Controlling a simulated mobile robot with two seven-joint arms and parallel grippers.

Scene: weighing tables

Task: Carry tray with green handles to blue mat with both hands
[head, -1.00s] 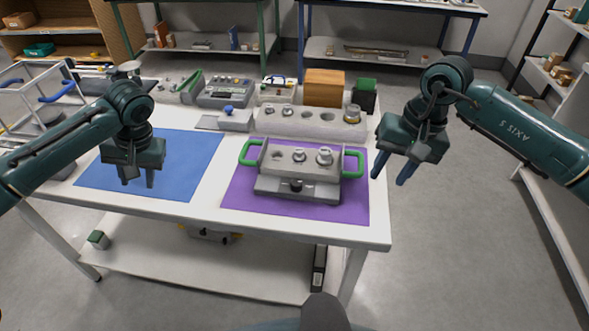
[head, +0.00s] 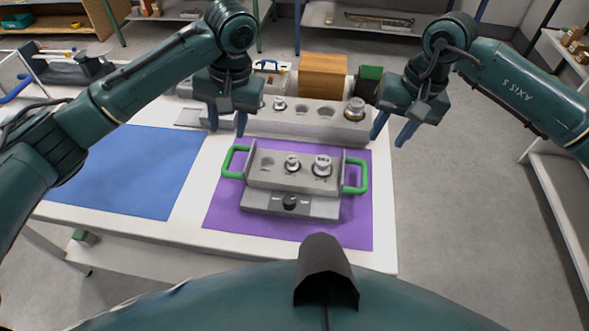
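The grey tray (head: 262,200) with a green handle at each end sits on the purple mat (head: 222,220). Its left handle (head: 227,162) and right handle (head: 361,178) stand clear of both grippers. Metal weights (head: 322,167) sit in its top, with an empty recess at the left. The blue mat (head: 135,175) lies bare on the table's left. My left gripper (head: 227,126) is open and empty, above and behind the left handle. My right gripper (head: 392,132) is open and empty, above and behind the right handle, near the table's right edge.
A long grey weight block (head: 300,120) stands behind the purple mat, with a wooden box (head: 324,76) and a green box (head: 369,82) behind it. The table (head: 189,220) shows a narrow white strip between the mats. Open floor lies to the right.

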